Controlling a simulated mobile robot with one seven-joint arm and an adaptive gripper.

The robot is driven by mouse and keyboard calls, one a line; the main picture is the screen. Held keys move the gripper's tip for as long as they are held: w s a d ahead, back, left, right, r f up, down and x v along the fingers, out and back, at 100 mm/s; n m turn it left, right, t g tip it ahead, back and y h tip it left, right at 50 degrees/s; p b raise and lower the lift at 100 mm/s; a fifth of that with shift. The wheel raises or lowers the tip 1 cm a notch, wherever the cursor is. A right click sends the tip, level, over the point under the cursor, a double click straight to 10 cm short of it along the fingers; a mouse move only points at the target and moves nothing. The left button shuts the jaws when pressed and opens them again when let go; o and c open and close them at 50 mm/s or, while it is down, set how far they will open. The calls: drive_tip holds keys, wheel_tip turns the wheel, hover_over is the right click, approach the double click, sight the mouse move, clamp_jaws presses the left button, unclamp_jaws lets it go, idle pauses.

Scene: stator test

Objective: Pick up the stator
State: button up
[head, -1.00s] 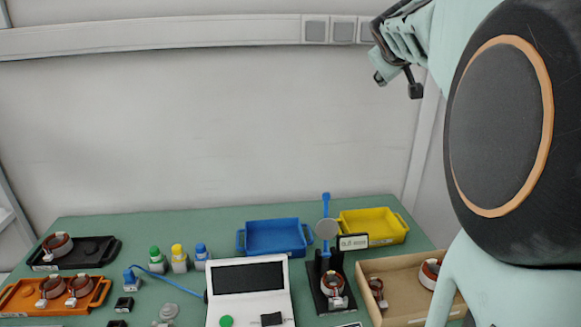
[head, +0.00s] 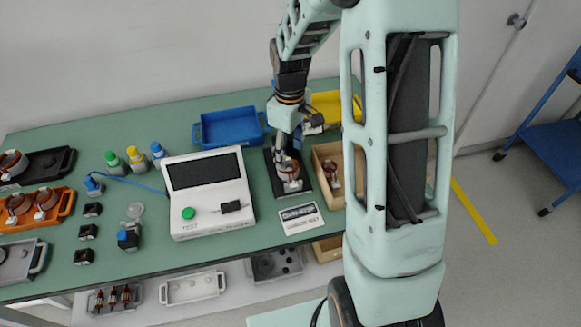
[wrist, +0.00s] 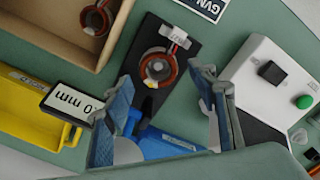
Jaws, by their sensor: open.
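A round copper-red stator (head: 290,172) with a white tag sits on a black test stand (head: 312,187) right of the white tester. In the wrist view the stator (wrist: 158,68) lies on the black plate (wrist: 183,24), just beyond the fingertips. My gripper (wrist: 165,84) is open and empty, one blue-grey finger on each side of the stator in that picture. In the head view my gripper (head: 285,145) hangs over the stand and partly hides it. I cannot tell the height left between fingers and stator.
Close by are a cardboard box (head: 318,151) holding another stator (head: 332,173), a white tester (head: 208,219), a blue bin (head: 228,128) and a yellow bin (head: 332,104).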

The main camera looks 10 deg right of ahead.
sight(290, 168)
drive_tip(key=shift+w+f+p, duration=0.15)
drive_tip(key=shift+f+p, duration=0.05)
drive_tip(key=shift+f, duration=1.7)
drive_tip(key=shift+w+f+p, duration=0.15)
drive_tip(key=shift+f+p, duration=0.05)
drive_tip(key=shift+f, duration=1.7)
drive_tip(key=shift+c, duration=0.5)
drive_tip(key=c, duration=1.1)
drive_tip(key=shift+r, duration=0.15)
drive_tip(key=shift+c, duration=0.2)
